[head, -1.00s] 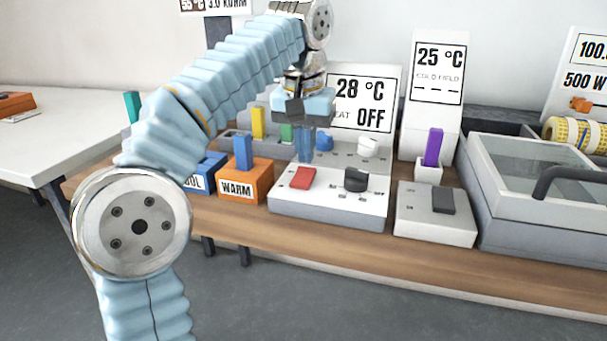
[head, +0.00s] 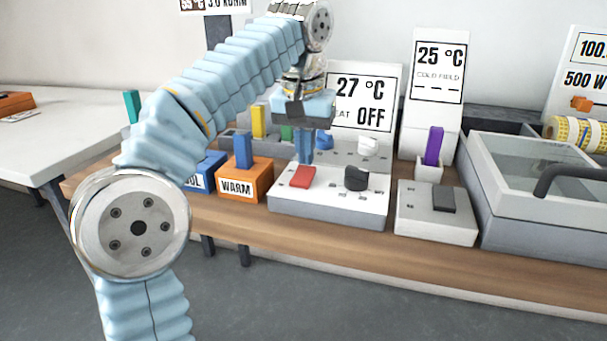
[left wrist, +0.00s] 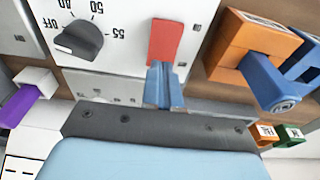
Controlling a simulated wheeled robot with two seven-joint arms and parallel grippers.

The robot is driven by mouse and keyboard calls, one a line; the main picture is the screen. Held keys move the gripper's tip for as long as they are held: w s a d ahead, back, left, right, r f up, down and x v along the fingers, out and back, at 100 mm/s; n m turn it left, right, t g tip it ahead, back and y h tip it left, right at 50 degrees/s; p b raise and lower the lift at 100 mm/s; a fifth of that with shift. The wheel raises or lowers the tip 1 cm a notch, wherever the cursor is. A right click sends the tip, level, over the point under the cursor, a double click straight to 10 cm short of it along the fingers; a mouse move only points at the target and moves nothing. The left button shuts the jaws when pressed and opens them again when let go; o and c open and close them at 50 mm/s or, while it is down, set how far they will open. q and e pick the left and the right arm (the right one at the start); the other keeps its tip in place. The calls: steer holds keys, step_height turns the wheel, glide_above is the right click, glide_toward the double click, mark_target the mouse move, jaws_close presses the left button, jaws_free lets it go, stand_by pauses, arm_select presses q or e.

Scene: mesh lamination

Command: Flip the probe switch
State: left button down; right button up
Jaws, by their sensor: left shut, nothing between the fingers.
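My left gripper (head: 304,160) is shut and empty, pointing down over the white control box (head: 340,212). The red rocker switch (head: 302,177) is on that box, just below the fingertips. In the left wrist view, the blue fingertips (left wrist: 163,72) reach the lower end of the red switch (left wrist: 166,38); I cannot tell whether they touch. A dark grey rocker switch (head: 443,200) sits on a smaller grey box (head: 412,218) to the right. I cannot read a label marking either switch as the probe switch. My right gripper is not in view.
A black knob (head: 356,180) sits right of the red switch. An orange WARM block (head: 258,187) stands left, and a purple-handled piece (head: 433,147) stands in a white holder behind the grey box. The display (head: 366,100) reads 27 °C and OFF.

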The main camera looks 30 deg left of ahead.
mark_target(306, 169)
arm_select(q)
steer(key=shift+f+b, duration=0.35)
steer(key=shift+f, duration=0.2)
step_height(306, 169, up, 3)
steer(key=p, duration=0.3)
steer(key=shift+r, duration=2)
